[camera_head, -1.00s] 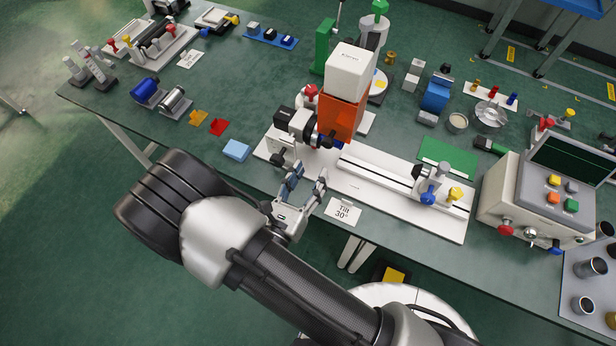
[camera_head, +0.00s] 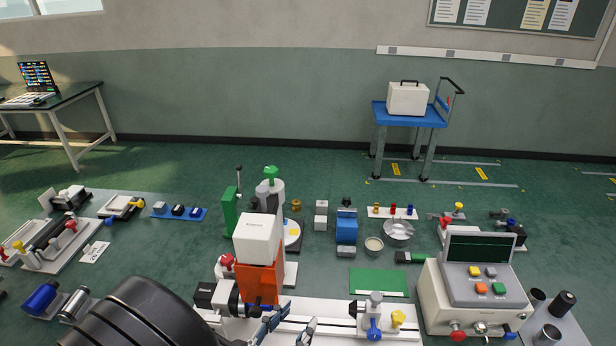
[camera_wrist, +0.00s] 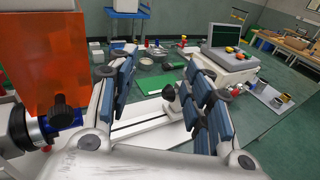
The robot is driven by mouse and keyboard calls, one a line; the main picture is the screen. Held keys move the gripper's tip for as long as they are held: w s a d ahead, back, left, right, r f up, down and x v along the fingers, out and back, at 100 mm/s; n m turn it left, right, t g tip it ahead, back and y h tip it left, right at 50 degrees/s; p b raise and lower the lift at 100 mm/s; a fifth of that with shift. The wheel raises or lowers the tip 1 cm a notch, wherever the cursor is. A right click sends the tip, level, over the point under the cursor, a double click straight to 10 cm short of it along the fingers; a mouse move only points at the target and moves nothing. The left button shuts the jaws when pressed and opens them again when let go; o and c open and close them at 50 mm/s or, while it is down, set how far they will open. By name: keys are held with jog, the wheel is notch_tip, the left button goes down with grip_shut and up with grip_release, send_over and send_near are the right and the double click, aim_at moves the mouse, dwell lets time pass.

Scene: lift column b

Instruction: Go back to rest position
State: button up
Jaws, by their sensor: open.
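My gripper (camera_wrist: 160,100) is open and empty in the wrist view, its blue-padded fingers spread wide above the white rail base. In the head view only the tips of my gripper (camera_head: 290,328) show at the bottom edge, just in front of the rail. An orange block with a white box (camera_head: 257,238) on top stands on the apparatus beside the gripper. The orange block (camera_wrist: 48,60) fills the upper left of the wrist view, to the left of the fingers. My dark arm link covers the lower left of the head view. Whether the fingers touch anything cannot be told.
The white rail base (camera_head: 330,318) lies along the bench front, with a green mat (camera_head: 378,282) behind it. A control box with a screen (camera_head: 475,290) stands at the right. A blue trolley (camera_head: 408,115) stands beyond on open floor.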

jog(key=s+d+r+m+g, duration=0.4)
jog(key=d+m+g, duration=0.3)
jog(key=d+m, duration=0.15)
jog(key=s+d+r+m+g, duration=0.4)
jog(key=d+r+m+g, duration=0.15)
jog(key=d+m, duration=0.35)
jog(key=s+r+m+t+y, duration=0.3)
jog(key=s+r+m+y, duration=0.2)
jog(key=m+y, duration=0.4)
jog(key=shift+s+r+m+y+b, duration=0.2)
jog(key=shift+r+m+y+b, duration=0.15)
jog(key=shift+r+m, duration=0.55)
jog(key=shift+d, duration=0.1)
